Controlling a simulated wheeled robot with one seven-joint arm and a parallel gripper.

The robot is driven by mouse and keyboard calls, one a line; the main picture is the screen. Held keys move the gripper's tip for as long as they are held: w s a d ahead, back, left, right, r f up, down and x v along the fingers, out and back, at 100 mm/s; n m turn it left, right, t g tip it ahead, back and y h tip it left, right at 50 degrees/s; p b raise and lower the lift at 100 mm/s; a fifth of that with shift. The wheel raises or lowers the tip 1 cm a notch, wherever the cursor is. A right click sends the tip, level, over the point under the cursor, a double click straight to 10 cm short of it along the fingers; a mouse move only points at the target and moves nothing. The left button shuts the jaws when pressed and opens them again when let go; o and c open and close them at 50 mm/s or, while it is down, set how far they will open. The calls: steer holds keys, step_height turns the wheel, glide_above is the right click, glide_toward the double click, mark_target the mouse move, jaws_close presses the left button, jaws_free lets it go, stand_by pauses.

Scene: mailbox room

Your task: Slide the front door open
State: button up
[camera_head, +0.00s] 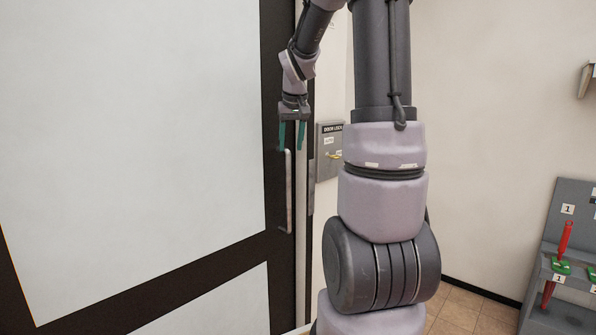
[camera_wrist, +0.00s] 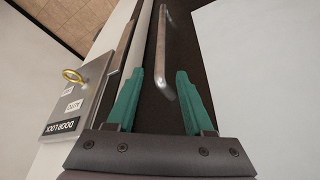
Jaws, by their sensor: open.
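The front door has large white panels (camera_head: 130,110) in a dark frame (camera_head: 278,60) and fills the left of the head view. Its handle (camera_head: 289,195) is an upright metal bar on the dark frame near the door's right edge. My gripper (camera_head: 291,147) points down at the handle's upper end, with its teal fingers apart and empty. In the wrist view the near end of the handle (camera_wrist: 163,55) appears between the fingertips of my gripper (camera_wrist: 160,74). I cannot tell whether either finger touches it. My arm hides part of the wall right of the door.
A grey door lock panel (camera_head: 328,170) with a yellow key is on the wall just right of the door; it also shows in the wrist view (camera_wrist: 85,92). A grey rack (camera_head: 572,205) with red and green items stands at the far right. Tiled floor (camera_head: 462,305) lies before it.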

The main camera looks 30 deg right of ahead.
mark_target(289, 164)
steer(key=x, duration=1)
steer(key=shift+w+f, duration=0.1)
steer(key=shift+f, duration=0.05)
steer(key=shift+c, duration=0.4)
jaws_close()
stand_by(0.7)
